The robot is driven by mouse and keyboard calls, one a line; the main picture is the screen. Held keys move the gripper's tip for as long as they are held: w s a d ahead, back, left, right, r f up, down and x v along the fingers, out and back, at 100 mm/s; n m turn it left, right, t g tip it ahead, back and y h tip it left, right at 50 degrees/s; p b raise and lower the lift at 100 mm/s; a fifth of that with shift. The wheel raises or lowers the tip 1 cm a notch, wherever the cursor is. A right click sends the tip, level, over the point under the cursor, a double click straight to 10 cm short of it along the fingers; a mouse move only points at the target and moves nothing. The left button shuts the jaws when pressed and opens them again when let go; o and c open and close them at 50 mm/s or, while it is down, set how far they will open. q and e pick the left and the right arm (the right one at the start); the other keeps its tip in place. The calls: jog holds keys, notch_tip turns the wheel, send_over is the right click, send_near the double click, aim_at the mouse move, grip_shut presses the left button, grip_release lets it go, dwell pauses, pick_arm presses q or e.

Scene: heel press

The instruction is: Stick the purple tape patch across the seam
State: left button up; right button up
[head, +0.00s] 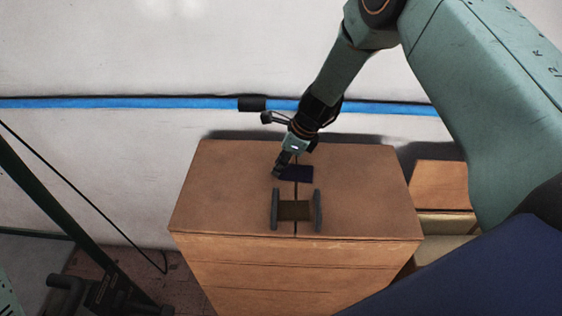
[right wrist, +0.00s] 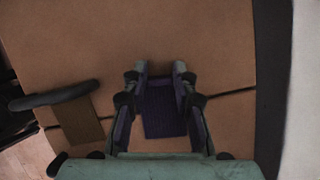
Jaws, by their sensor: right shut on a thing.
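The purple tape patch (head: 301,174) looks dark and rectangular in the head view, over the line of the seam (head: 296,229) on top of the brown box (head: 226,190). My right gripper (head: 279,171) is shut on the patch. In the right wrist view the purple patch (right wrist: 165,115) shows between the fingers (right wrist: 160,72), and the seam (right wrist: 232,92) runs out from behind the right finger. I cannot tell whether the patch touches the box top. My left gripper is not in view.
A small press with two dark side bars and an olive-brown plate (head: 295,210) stands across the seam nearer the front edge; its plate (right wrist: 80,120) shows left in the wrist view. Smaller boxes (head: 441,184) stand at right. A white wall with a blue stripe (head: 150,104) is behind.

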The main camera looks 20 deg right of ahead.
jog(key=shift+s+f, duration=0.15)
jog(key=shift+f, duration=0.05)
dwell(0.7)
jog(key=o, duration=0.9)
jog(key=shift+c, duration=0.2)
jog(key=shift+o, duration=0.4)
jog(key=o, duration=0.4)
jog(key=shift+r, duration=0.1)
jog(key=shift+r+p, duration=3.45)
jog(key=shift+r, duration=0.1)
jog(key=shift+f, duration=0.25)
